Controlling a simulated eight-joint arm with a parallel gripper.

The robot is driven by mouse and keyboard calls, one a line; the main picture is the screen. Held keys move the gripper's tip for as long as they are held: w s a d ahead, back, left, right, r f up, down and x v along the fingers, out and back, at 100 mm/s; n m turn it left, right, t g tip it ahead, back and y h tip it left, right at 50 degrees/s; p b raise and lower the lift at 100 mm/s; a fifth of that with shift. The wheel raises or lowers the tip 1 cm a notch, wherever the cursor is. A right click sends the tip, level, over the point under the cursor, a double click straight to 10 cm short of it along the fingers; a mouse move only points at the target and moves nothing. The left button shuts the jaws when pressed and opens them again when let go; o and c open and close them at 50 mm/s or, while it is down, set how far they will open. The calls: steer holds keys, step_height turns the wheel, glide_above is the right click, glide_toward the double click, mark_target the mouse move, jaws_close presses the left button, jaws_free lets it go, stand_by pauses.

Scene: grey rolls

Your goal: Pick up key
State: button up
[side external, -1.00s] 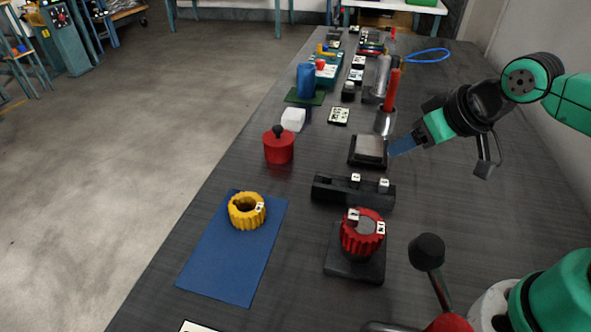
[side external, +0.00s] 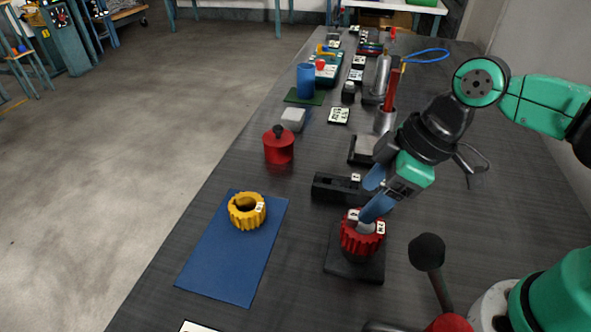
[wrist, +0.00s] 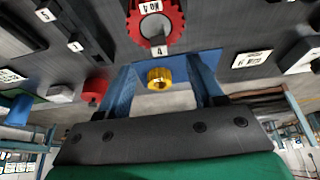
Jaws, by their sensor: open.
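I cannot tell for certain which object is the key. A red ribbed knob (side external: 362,240) with small number tags stands on a black square base (side external: 345,268). It also shows at the top of the wrist view (wrist: 157,22). Behind it lies a long black slotted block (side external: 330,187) with small numbered cubes on it, partly hidden by my gripper. My gripper (side external: 367,200) is open, its blue fingers pointing down and left, just above the red knob. I cannot tell whether a fingertip touches the knob. No held object shows between the fingers in the wrist view (wrist: 168,62).
A yellow ribbed ring (side external: 247,211) sits on a blue mat (side external: 222,262) at left. A red lidded pot (side external: 278,148) and a white cube (side external: 293,119) stand farther back. A blue cylinder (side external: 306,80) and other items line the back. A black-knobbed lever (side external: 427,252) stands at right.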

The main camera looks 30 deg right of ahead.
mark_target(353, 214)
steer(key=shift+x, duration=1.8)
jaws_close()
